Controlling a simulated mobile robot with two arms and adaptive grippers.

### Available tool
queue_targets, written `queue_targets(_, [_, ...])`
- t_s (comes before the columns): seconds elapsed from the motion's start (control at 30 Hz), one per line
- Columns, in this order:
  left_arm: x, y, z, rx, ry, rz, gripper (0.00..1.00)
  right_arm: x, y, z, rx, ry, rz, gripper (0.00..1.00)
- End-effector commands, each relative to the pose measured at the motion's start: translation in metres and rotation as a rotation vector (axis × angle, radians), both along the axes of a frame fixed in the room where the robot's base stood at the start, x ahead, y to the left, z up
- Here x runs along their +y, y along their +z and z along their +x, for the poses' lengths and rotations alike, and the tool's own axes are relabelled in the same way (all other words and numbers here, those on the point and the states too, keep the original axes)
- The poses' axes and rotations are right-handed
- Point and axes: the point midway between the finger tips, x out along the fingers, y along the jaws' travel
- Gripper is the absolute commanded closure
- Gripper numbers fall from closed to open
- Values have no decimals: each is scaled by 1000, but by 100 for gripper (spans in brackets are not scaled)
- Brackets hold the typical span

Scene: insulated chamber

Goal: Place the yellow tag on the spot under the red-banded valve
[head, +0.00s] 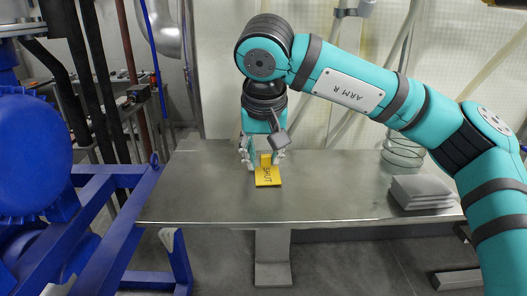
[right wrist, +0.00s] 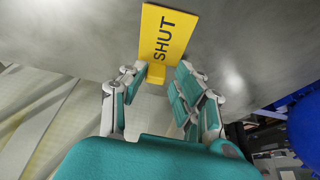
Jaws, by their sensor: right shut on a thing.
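The yellow tag (head: 268,178), lettered "SHUT", is at the middle of the metal table (head: 330,195). It also shows in the right wrist view (right wrist: 165,42). My right gripper (head: 263,158) points down over the table and is shut on the narrow tab at the tag's near end in the wrist view (right wrist: 157,76). The tag is at or just above the table top; I cannot tell if it touches. I cannot make out a red-banded valve or a marked spot in either view. My left gripper is not in view.
A stack of grey plates (head: 421,191) lies at the table's right end, with a wire coil (head: 402,150) behind it. A blue frame (head: 100,205) and a blue round housing (head: 35,150) stand at the left. The table's left and front middle are clear.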

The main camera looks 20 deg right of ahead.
Motion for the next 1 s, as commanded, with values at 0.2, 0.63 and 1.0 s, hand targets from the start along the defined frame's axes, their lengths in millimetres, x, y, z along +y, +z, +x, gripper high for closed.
queue_targets(0.2, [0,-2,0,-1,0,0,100,0,-3,0,0,0,0,53])
queue_targets(0.63, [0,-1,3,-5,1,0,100,1,5,-1,-1,0,1,46])
queue_targets(1.0, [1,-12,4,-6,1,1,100,9,74,-29,-4,1,1,46])
